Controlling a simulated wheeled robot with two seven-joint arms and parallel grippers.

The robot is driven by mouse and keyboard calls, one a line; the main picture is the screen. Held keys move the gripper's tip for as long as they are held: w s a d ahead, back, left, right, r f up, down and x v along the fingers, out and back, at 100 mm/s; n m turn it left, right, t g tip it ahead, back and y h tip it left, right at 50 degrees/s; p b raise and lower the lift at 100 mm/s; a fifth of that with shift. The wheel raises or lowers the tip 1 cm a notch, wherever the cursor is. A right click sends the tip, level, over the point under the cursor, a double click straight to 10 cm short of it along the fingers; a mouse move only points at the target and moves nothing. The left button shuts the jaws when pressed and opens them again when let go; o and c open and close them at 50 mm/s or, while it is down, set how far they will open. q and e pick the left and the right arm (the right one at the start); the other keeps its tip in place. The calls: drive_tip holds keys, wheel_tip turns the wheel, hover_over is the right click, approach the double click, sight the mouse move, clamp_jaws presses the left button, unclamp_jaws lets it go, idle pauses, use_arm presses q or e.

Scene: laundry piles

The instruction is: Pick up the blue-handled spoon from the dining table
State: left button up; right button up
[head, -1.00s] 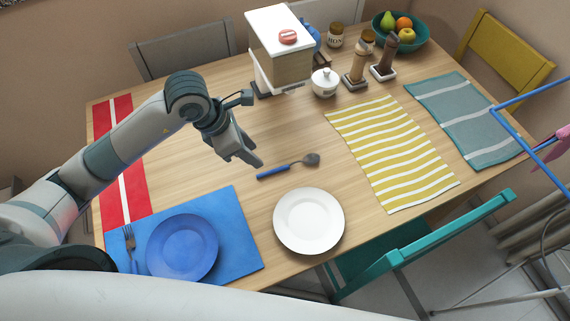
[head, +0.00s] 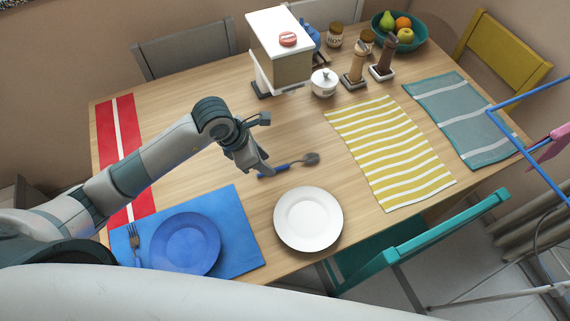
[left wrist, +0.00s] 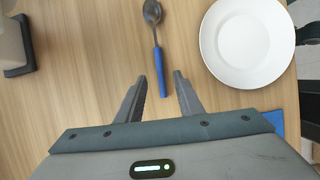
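The blue-handled spoon (head: 290,165) lies on the dining table (head: 190,180), its dark bowl to the right and its blue handle to the left. In the left wrist view the spoon (left wrist: 158,60) points away, with the end of its handle between the tips of my open fingers. My left gripper (head: 262,172) is at the handle's left end in the head view, and it also shows in the left wrist view (left wrist: 160,82). It holds nothing, and its height above the table is hard to tell. My right gripper is not in view.
A white plate (head: 308,219) sits just below the spoon. A blue plate (head: 184,244) and fork (head: 134,244) lie on a blue mat (head: 240,225). A yellow striped mat (head: 390,150) lies to the right. A white-topped container (head: 280,60) stands behind.

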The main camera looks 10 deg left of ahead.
sight(289, 165)
use_arm(q)
drive_tip(key=shift+p+x, duration=0.55)
drive_tip(key=shift+x, duration=1.3)
clamp_jaws()
